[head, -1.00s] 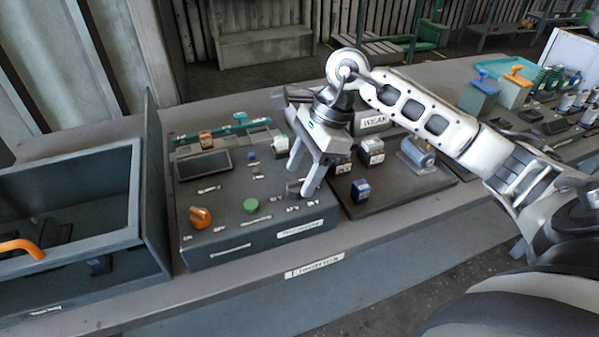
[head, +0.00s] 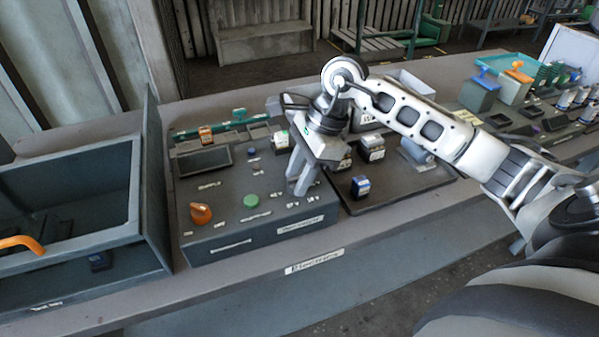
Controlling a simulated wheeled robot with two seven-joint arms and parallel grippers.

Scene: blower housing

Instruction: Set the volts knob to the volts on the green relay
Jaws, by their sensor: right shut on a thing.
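The grey control panel (head: 262,232) stands on the bench, with small white labels on its top. My right gripper (head: 298,192) is at the panel's right part, fingers pointing down and shut on the dark volts knob. The fingers hide the knob, so its pointer cannot be seen. White voltage labels (head: 293,206) lie just in front of the fingers, too small to read surely. My left gripper is out of view.
The panel also has an orange knob (head: 200,213) and a green button (head: 251,201). A dark tray (head: 395,197) to the right holds a blue-topped block (head: 360,186) and other parts. An open grey bin (head: 66,205) stands at the left.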

